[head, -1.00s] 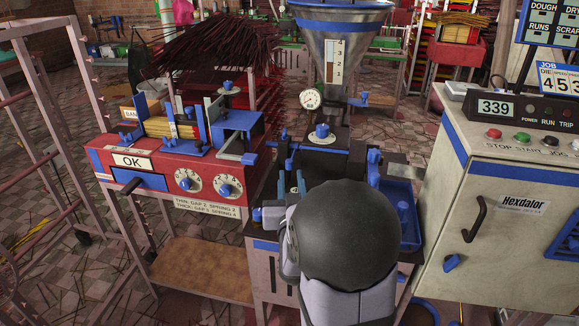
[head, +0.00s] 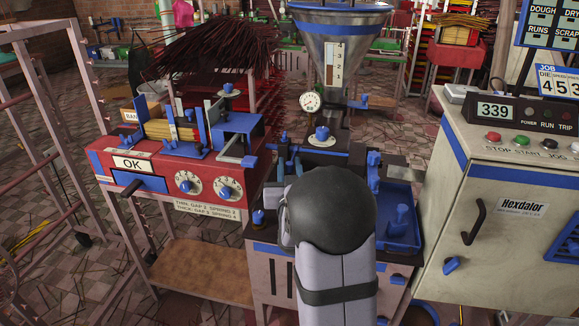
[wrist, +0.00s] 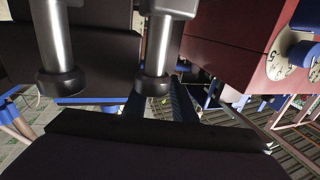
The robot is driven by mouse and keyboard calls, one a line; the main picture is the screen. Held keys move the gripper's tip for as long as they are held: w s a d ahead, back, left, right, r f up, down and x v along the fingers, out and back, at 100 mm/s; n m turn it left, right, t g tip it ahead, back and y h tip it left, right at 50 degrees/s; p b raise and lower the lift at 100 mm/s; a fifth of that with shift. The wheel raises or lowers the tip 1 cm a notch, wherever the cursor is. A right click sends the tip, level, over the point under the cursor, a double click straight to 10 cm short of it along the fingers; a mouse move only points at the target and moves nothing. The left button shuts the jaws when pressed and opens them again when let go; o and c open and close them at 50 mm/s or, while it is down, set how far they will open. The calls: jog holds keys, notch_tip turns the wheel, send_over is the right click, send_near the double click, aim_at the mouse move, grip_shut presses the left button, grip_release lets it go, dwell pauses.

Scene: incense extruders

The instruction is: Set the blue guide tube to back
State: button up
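I cannot pick out the blue guide tube with certainty. The extruder (head: 325,141) stands in the middle of the head view under a metal hopper (head: 336,48). Blue fittings show on it, one upright at its right (head: 373,172). My rounded dark wrist hides the front of the extruder, and my gripper's fingers are hidden there. In the wrist view my gripper (wrist: 157,107) shows two dark bluish fingers with a gap between them and nothing clearly held. Two steel posts with black ends (wrist: 160,50) stand close by the fingers.
A red machine (head: 165,180) with dials stands close on the left; its corner shows in the wrist view (wrist: 235,45). A blue tray (head: 402,230) lies right of the extruder. A pale control cabinet (head: 505,215) bounds the right.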

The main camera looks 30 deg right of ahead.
grip_shut()
jog(key=shift+w+a+b, duration=0.35)
jog(key=shift+w+a, duration=0.55)
grip_release()
jog(key=shift+s, duration=0.15)
jog(key=v, duration=0.7)
jog(key=shift+a, duration=0.1)
